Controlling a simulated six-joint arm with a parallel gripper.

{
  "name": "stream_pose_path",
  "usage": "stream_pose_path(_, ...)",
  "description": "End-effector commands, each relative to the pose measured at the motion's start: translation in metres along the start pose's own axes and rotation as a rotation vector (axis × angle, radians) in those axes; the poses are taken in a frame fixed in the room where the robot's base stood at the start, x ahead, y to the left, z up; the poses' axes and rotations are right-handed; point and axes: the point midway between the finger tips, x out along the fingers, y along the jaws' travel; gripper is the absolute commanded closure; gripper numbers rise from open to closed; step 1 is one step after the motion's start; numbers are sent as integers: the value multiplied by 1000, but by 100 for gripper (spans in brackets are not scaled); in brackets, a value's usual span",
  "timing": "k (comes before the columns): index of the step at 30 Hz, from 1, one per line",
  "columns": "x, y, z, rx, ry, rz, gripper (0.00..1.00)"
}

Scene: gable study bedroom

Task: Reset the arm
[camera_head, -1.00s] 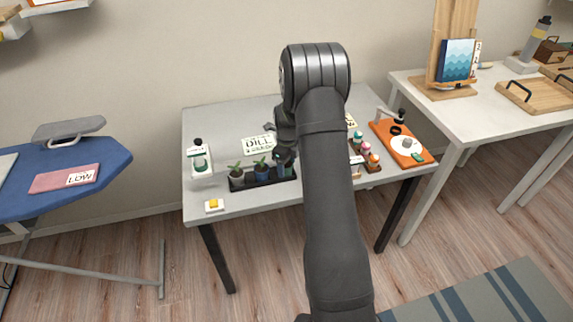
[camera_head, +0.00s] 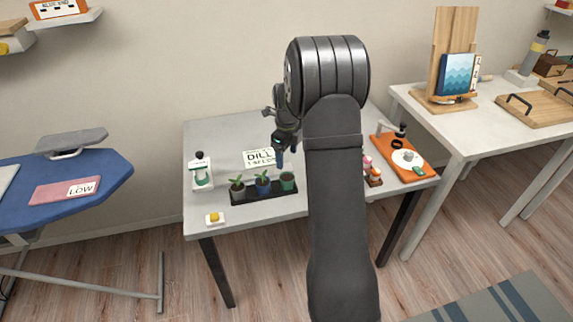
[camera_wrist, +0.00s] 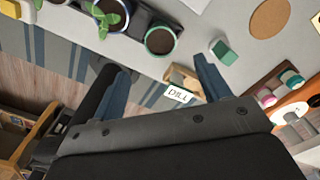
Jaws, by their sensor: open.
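My gripper (camera_head: 280,150) is above the table, just behind and above the right pot of the plant tray. In the wrist view its two blue fingers (camera_wrist: 162,82) are spread apart with nothing held between them. My arm crosses the middle of the head view and hides part of the table's right half. The black tray (camera_head: 265,196) holds three pots: a left seedling pot (camera_head: 238,189), a blue middle seedling pot (camera_head: 263,186) and a green right pot (camera_head: 287,181). The right pot shows dark soil and no seedling.
A DILL sign (camera_head: 258,158) lies behind the tray. A pump bottle (camera_head: 201,172) and a yellow item on a white dish (camera_head: 214,219) stand left. An orange board (camera_head: 399,172) lies right. A small wooden holder with a DILL label (camera_wrist: 178,96) shows in the wrist view.

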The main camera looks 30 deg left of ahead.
Motion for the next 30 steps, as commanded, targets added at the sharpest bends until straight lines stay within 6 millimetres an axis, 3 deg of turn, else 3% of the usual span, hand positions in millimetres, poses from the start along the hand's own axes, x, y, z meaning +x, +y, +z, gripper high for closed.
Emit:
stream_pose_path(6,-8,0,0,0,0,-1,30)
stream_pose_path(16,-3,0,0,0,1,0,30)
stream_pose_path(20,12,0,-1,0,2,2,30)
stream_pose_path(30,76,0,-1,0,2,2,30)
